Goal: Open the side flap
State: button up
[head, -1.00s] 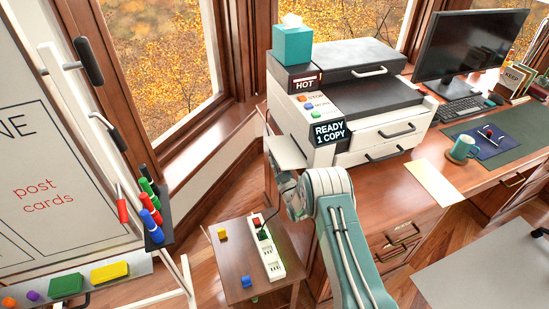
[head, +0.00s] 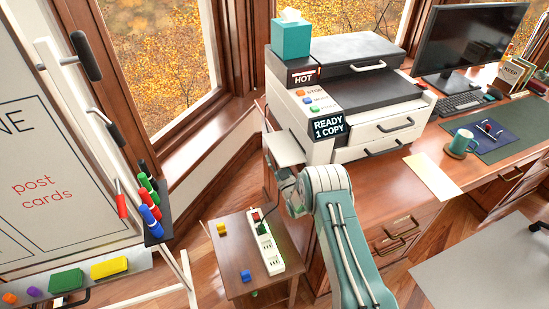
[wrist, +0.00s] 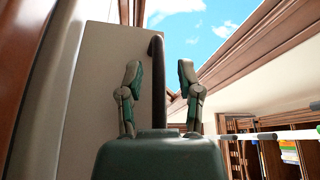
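The printer (head: 340,115) stands on the desk. A pale panel (head: 284,149), which looks like the side flap, juts from its left side in the head view. In the wrist view a large pale panel (wrist: 95,75) fills the left of centre. A dark upright bar with a hooked top (wrist: 157,75), apparently a handle, stands at the panel's right edge. My gripper (wrist: 160,85) is open, its two fingers apart on either side of the bar. Contact with the bar cannot be told. In the head view my arm partly hides the gripper, just below the flap.
A small side table (head: 235,258) holds a white power strip (head: 265,242) and small coloured blocks below my gripper. A whiteboard (head: 45,150) with a marker holder stands at left. A tissue box (head: 291,40) sits on the printer.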

jog(key=v, duration=1.2)
dwell(0.5)
